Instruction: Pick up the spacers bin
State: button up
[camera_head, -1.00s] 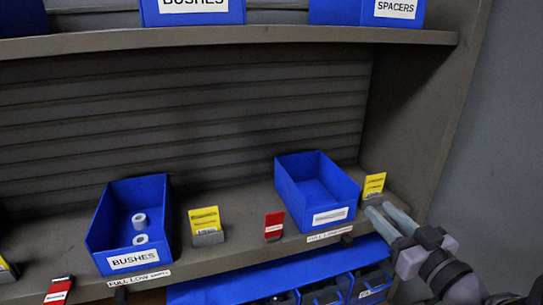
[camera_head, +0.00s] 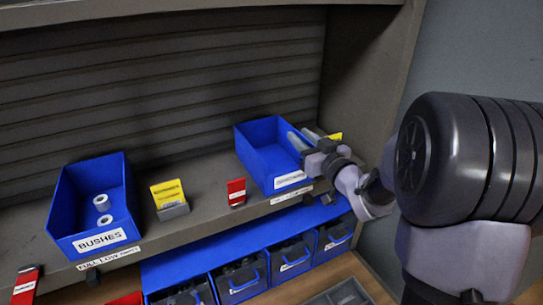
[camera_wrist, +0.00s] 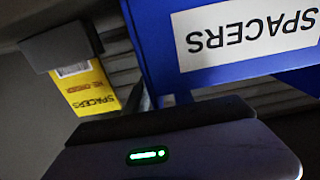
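The spacers bin (camera_head: 258,155) is an open blue bin on the shelf, right of the bushes bin. Its front label is too small to read in the head view. In the wrist view the bin's blue wall (camera_wrist: 152,50) carries a label reading SPACERS, upside down. My gripper (camera_head: 303,138) is at the bin's right side, its two fingers apart, by the right wall near the front corner. I cannot tell whether the fingers touch the wall. The bin's front right part is partly hidden by my gripper. The part of the bin that I see inside is empty.
A yellow SPACERS card (camera_wrist: 92,85) stands beside the bin. A red tag (camera_head: 236,192), another yellow card (camera_head: 169,192) and the blue bushes bin (camera_head: 92,205) with two white bushes are to the left. Several blue bins (camera_head: 240,278) sit below the shelf.

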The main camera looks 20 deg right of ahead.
jog(key=shift+s, duration=0.1)
grip_shut()
dwell(1.2)
